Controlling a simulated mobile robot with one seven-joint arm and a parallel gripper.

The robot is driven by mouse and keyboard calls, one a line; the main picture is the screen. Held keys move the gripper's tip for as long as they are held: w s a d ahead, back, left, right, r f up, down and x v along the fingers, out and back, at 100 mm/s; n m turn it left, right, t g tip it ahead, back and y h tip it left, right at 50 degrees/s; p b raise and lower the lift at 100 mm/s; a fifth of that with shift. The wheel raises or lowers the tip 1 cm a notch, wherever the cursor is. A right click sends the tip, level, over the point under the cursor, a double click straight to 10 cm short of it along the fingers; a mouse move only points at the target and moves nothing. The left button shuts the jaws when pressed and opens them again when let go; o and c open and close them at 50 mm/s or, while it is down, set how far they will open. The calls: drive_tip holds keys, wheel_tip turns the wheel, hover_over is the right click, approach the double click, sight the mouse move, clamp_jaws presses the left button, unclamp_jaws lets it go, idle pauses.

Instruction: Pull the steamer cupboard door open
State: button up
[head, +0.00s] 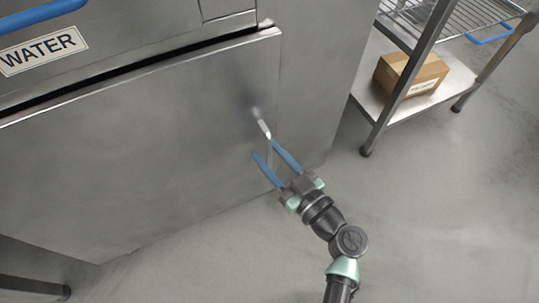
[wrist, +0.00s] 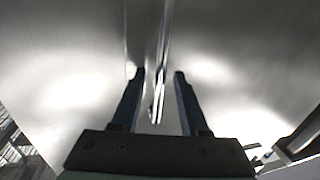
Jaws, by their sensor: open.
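The steamer cupboard door (head: 130,150) is a broad stainless steel panel in the head view, and it looks shut, flush with the cabinet front. Its handle (head: 265,131) is a slim, bright metal bar near the door's right edge. My gripper (head: 268,149) is open at the handle, with its two blue fingers pointing toward the door. In the wrist view the handle (wrist: 160,90) runs between the two fingers of my gripper (wrist: 159,73), with visible gaps on both sides.
Above the door is a panel with a WATER label (head: 42,51) and a blue bar handle (head: 38,16). A metal rack (head: 412,62) stands at the right, with a cardboard box (head: 412,73) on its lower shelf. The grey floor (head: 430,215) between is clear.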

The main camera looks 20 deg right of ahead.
drive_tip(key=shift+w, duration=0.15)
clamp_jaws()
idle(1.4)
